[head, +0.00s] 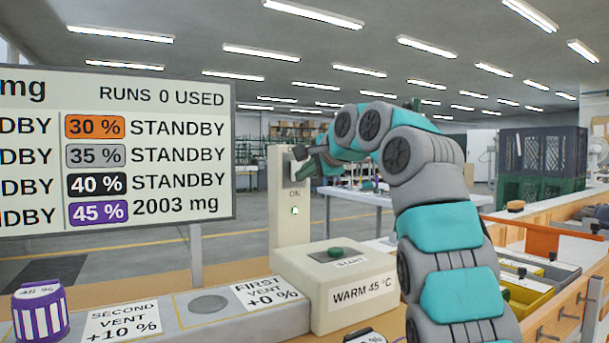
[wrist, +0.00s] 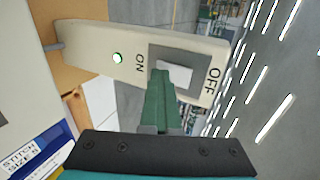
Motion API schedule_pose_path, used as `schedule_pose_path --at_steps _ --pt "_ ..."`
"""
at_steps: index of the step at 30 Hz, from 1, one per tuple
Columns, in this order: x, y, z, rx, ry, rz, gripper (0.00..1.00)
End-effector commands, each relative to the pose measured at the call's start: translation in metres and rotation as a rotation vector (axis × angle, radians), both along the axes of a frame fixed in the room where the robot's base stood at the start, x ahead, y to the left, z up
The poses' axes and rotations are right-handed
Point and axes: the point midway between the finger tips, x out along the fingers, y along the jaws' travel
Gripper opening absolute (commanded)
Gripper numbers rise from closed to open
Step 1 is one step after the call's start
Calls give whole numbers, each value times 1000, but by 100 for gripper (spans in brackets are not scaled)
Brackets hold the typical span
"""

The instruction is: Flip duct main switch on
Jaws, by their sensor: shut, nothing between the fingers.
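The duct main switch is on an upright cream post (head: 290,220), with the label ON and a lit green lamp (head: 295,211) below its top. In the wrist view the post's face shows a dark grey switch plate (wrist: 200,78) between the words ON and OFF, with a white lever (wrist: 178,74) on it. The lamp also glows there (wrist: 117,58). My gripper (head: 301,161) is shut and empty at the top of the post. Its green fingers (wrist: 160,80) overlap the lever's ON-side end; I cannot tell whether they touch. The lever's exact position is partly hidden.
A cream box with a green START button (head: 335,251) stands right of the post. A display board (head: 120,150) is at left. Bins (head: 525,290) stand at right.

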Motion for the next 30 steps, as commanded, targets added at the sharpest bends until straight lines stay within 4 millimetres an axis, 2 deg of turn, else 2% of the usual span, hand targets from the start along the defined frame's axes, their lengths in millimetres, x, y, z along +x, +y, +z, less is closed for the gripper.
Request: schedule_pose_path --at_steps 10,18,30 --pt "0 0 5 2 -6 -1 0" --pt "-2 0 24 7 -19 -2 0" --pt "-1 0 19 3 -9 -1 0"
